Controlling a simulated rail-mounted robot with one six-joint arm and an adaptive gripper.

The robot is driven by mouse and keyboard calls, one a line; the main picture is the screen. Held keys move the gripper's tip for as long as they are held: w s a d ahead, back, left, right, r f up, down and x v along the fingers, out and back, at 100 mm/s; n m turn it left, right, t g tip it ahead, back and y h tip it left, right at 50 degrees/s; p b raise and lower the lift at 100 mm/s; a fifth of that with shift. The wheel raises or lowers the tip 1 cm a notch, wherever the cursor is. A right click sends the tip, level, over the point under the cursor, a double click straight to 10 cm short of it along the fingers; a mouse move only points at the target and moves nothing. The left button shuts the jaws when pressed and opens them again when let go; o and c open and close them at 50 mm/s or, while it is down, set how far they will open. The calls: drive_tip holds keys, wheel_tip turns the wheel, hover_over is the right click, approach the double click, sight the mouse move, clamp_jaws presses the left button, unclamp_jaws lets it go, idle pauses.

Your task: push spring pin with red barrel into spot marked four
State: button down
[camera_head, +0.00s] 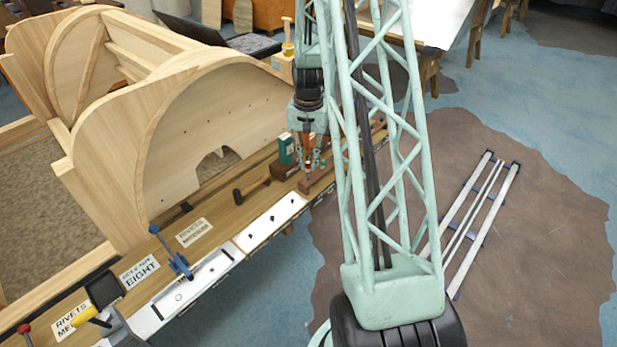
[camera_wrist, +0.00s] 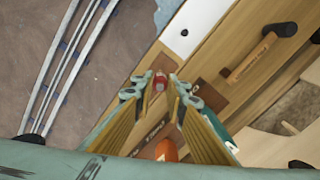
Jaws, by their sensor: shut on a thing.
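My gripper (camera_head: 309,166) hangs low over the far part of the bench and points down. In the wrist view its two fingertips (camera_wrist: 161,79) are closed on the sides of a small pin with a red barrel (camera_wrist: 159,84). I cannot tell whether the pin's lower end touches the block. The spot marked four cannot be made out in either view.
A dark-headed hammer (camera_head: 252,188) lies left of the gripper, and a green box (camera_head: 286,148) stands close beside it. A large curved wooden frame (camera_head: 205,135) rises behind the bench. An orange rounded thing (camera_wrist: 167,150) shows between the fingers.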

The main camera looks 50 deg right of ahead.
idle(0.4)
drive_tip(key=w+a+r+n+p, duration=0.1)
drive_tip(key=w+a+n, duration=0.3)
drive_tip(key=a, duration=0.9)
drive_tip(key=w+a+r+n+p, duration=0.1)
drive_tip(key=w+a+n, duration=0.3)
drive_tip(key=a, duration=1)
drive_tip(key=w+a+r+n+p, duration=0.1)
drive_tip(key=w+a, duration=0.4)
drive_tip(key=a, duration=0.9)
drive_tip(key=n+p, duration=0.1)
drive_tip(key=n, duration=0.1)
drive_tip(key=shift+w+r+n+p, duration=0.3)
drive_tip(key=shift+n+p, duration=0.1)
drive_tip(key=shift+a, duration=0.75)
drive_tip(key=shift+d, duration=0.2)
